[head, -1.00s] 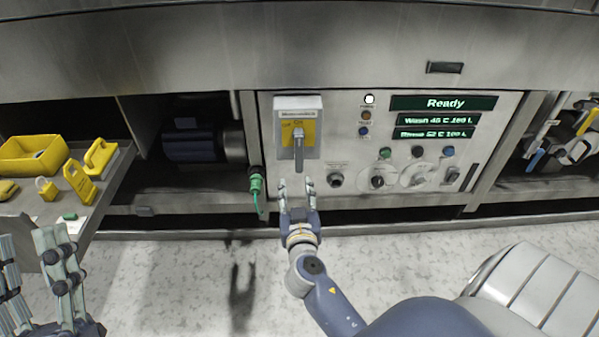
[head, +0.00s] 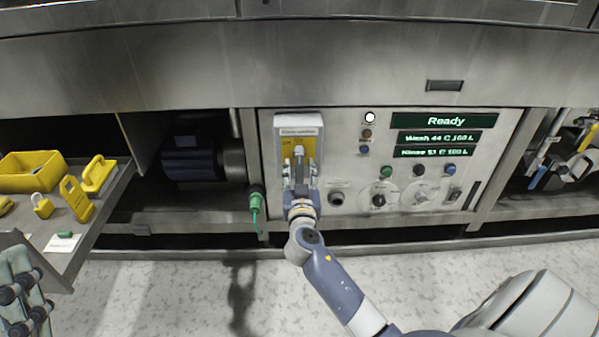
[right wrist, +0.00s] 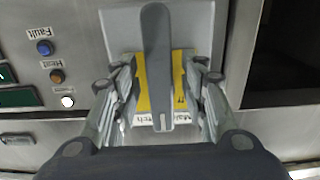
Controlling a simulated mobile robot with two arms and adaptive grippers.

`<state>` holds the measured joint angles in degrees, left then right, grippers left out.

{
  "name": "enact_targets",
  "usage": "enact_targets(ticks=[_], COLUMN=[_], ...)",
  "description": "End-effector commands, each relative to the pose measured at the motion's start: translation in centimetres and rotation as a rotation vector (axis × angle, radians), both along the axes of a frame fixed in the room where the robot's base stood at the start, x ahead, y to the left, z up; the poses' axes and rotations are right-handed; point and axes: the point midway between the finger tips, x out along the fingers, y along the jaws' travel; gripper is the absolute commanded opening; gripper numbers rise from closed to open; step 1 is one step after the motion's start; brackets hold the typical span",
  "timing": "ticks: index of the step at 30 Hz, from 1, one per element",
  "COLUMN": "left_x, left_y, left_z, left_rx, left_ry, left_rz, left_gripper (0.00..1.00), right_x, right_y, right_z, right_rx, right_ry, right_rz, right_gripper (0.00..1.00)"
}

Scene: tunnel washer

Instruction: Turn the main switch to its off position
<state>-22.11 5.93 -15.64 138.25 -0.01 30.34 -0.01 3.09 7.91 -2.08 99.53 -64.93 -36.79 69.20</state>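The main switch (head: 297,132) is a grey box with a yellow plate and a grey handle, left on the control panel. In the right wrist view the grey handle (right wrist: 157,60) stands in front of the yellow plate (right wrist: 178,82). My right gripper (head: 300,178) is at the switch, its fingers on either side of the handle. In the right wrist view the gripper (right wrist: 160,88) is open, with gaps showing between fingers and handle. In the head view it hides the handle's lower part. My left gripper (head: 24,292) is cut off at the lower left.
The panel (head: 350,200) has a lit "Ready" display (head: 444,120), lamps, buttons and knobs right of the switch. A green plug with a cable (head: 256,198) hangs just left of the panel. A shelf with yellow lockout items (head: 75,198) is at left.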

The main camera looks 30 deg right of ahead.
Motion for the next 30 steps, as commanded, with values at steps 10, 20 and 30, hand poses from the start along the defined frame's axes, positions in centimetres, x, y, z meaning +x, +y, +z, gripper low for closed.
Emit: enact_targets(ticks=[10, 20, 30], left_x=[-0.07, -0.07, 0.20], left_y=[-0.01, -0.01, -0.07], left_z=[0.05, 0.05, -0.02], left_rx=[-0.002, -0.002, 0.002], left_ry=[-0.004, -0.004, 0.010], left_rz=[-0.001, -0.001, -0.001], left_gripper=[0.45, 0.45, 0.45], right_x=[0.14, 0.12, -0.05], right_y=[-0.06, -0.06, -0.32], right_z=[-0.01, -0.01, 0.03], right_rx=[0.000, -0.002, -0.090], right_ry=[0.000, 0.001, 0.055], right_rz=[0.000, 0.000, 0.000], right_gripper=[0.26, 0.00, 0.00])
